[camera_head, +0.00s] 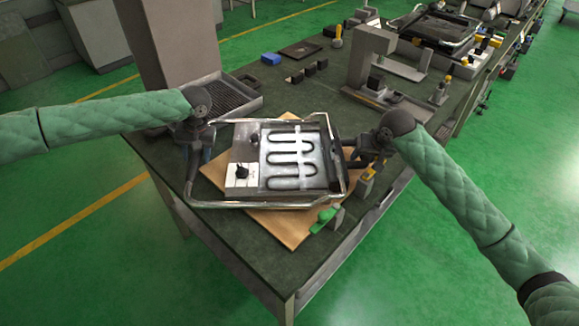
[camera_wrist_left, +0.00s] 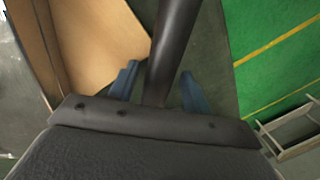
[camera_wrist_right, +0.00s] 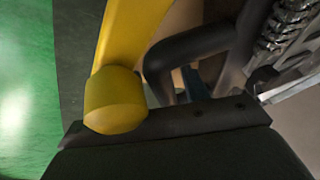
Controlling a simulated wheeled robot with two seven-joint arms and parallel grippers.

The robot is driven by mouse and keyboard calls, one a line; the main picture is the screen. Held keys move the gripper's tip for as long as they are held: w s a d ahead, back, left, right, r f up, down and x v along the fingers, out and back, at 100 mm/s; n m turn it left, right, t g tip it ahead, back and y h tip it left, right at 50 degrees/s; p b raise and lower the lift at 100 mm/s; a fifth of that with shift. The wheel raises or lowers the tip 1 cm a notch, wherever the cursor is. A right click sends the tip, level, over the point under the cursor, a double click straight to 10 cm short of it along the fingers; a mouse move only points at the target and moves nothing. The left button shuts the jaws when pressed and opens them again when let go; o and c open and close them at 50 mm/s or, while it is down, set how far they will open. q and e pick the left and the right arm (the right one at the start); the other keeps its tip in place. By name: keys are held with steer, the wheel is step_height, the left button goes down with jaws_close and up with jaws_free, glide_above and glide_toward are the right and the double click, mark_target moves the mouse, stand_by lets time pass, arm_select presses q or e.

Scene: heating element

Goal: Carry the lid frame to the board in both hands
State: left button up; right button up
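The lid frame (camera_head: 191,190), a bright tubular metal frame, surrounds a white panel with a dark looped heating element (camera_head: 290,158). The brown board (camera_head: 293,228) lies on the table under it; whether they touch is unclear. My left gripper (camera_head: 197,150) is at the frame's left side. In the left wrist view, a dark bar (camera_wrist_left: 172,45) runs between its blue fingers (camera_wrist_left: 160,85), with a gap on one side. My right gripper (camera_head: 360,158) is at the frame's right side. In the right wrist view, a bent dark bar (camera_wrist_right: 200,42) hides most of its fingers.
A yellow-handled part (camera_wrist_right: 115,100) is close beside my right gripper. A green-topped clamp (camera_head: 325,218) stands at the board's near edge. A dark ridged tray (camera_head: 230,97) is behind the frame. A grey bracket (camera_head: 370,60) and small dark blocks stand further back. The table's near corner is bare.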

arm_select(q)
steer(key=shift+d, duration=0.1)
arm_select(e)
steer(key=shift+a, duration=0.1)
arm_select(q)
steer(key=shift+r, duration=0.25)
steer(key=r, duration=0.3)
steer(key=d+r, duration=0.1)
steer(key=r, duration=0.3)
steer(key=shift+d+r, duration=0.1)
steer(key=shift+d, duration=0.1)
steer(key=shift+r, duration=0.1)
arm_select(e)
steer(key=v, duration=0.8)
